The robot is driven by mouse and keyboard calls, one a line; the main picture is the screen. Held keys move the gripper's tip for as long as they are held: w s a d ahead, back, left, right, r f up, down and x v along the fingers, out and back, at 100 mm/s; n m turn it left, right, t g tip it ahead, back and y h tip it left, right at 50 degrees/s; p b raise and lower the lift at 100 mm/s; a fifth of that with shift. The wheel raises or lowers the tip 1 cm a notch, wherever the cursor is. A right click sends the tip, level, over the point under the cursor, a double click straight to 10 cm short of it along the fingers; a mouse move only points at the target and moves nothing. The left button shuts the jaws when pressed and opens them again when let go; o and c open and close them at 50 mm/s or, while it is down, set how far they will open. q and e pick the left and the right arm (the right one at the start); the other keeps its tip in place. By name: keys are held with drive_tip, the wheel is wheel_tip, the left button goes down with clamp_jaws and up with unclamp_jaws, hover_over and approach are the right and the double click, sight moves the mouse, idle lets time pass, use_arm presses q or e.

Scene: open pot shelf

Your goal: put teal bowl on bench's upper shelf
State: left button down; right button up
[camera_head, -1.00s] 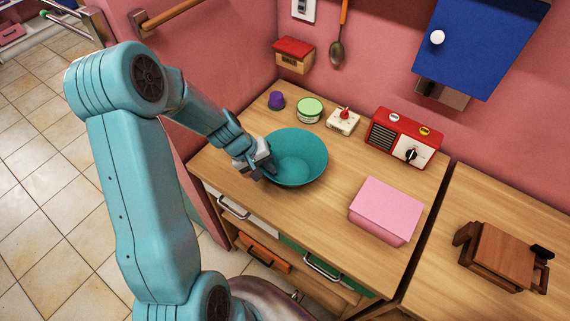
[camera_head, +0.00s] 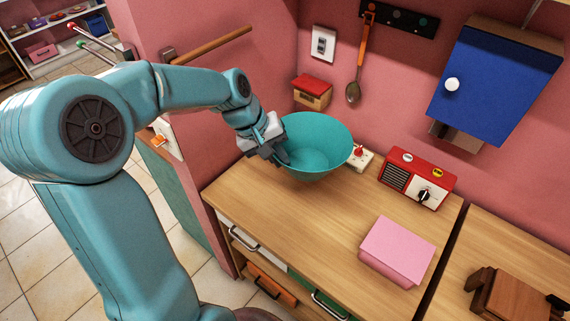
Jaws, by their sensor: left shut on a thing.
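The teal bowl (camera_head: 325,143) is upright or nearly so in the head view, held above the wooden counter. My left gripper (camera_head: 279,150) is shut on the bowl's left rim. The bowl looks empty and hides part of the counter's back. My right gripper is out of view. A bench with an upper shelf cannot be made out for certain; white shelves with several items (camera_head: 62,62) show at the far upper left.
On the counter (camera_head: 290,215) stand a pink box (camera_head: 397,250), a red radio (camera_head: 417,178) and a white timer (camera_head: 360,158). A blue cabinet (camera_head: 495,85) hangs at right. A wooden rail (camera_head: 210,45) is on the wall behind my left arm. A brown wooden object (camera_head: 512,295) sits lower right.

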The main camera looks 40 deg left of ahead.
use_arm(q)
drive_tip(key=shift+d+r, duration=0.1)
drive_tip(key=shift+r, duration=0.5)
drive_tip(key=w+d+f+m+g+h, duration=0.1)
drive_tip(key=w+d+f+m+g, duration=0.1)
drive_tip(key=d, duration=0.6)
drive_tip(key=w+d+f+m+g+h, duration=0.1)
drive_tip(key=w+d+f+m+g, duration=0.1)
drive_tip(key=w+d+f+m, duration=0.2)
drive_tip(key=d+f+m, duration=0.3)
drive_tip(key=d+m, duration=0.2)
drive_tip(key=shift+d, duration=0.2)
